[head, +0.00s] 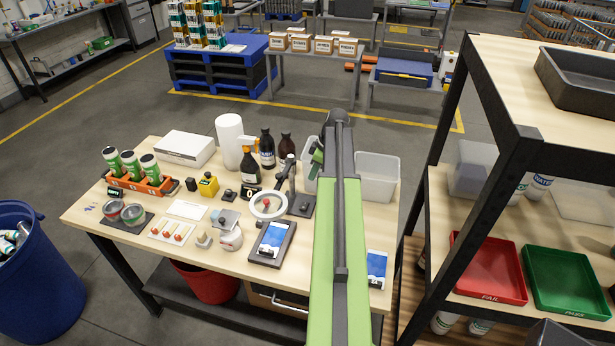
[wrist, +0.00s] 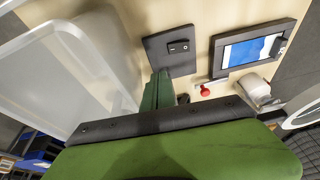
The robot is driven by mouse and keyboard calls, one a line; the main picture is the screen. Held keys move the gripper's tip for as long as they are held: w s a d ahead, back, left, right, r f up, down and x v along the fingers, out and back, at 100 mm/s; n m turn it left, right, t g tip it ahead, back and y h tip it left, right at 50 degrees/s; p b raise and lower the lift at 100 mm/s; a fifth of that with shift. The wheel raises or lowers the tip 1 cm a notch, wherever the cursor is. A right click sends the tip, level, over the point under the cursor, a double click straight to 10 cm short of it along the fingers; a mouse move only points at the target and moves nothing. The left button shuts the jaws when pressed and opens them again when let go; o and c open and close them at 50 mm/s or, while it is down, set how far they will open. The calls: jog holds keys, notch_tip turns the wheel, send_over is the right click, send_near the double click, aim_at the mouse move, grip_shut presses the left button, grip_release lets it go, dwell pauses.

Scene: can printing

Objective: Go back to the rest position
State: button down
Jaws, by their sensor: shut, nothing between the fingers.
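My gripper (wrist: 160,78) shows in the wrist view as narrow green fingers pressed together, with nothing between them. It points down at the worktable (head: 92,213), beside a black plate with a switch (wrist: 180,46). In the head view my green arm reaches forward over the right part of the table. Its folded end, with a green part (head: 317,158), is in front of the clear bins; the fingertips are hard to make out there.
Clear bins (head: 377,180) stand beside my arm's end; one (wrist: 75,80) fills the left of the wrist view. A ring magnifier (head: 268,206), bottles (head: 267,150) and a tablet (head: 270,243) are to its left. A shelf rack (head: 505,150) with red (head: 487,268) and green trays (head: 565,282) stands right.

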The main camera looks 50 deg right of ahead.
jog(key=r, duration=0.1)
jog(key=d+r+p, duration=0.1)
jog(key=r, duration=0.1)
jog(key=shift+s+d+r+p, duration=0.1)
jog(key=shift+d+r+p, duration=0.1)
jog(key=shift+d+p, duration=0.2)
jog(key=shift+a, duration=0.1)
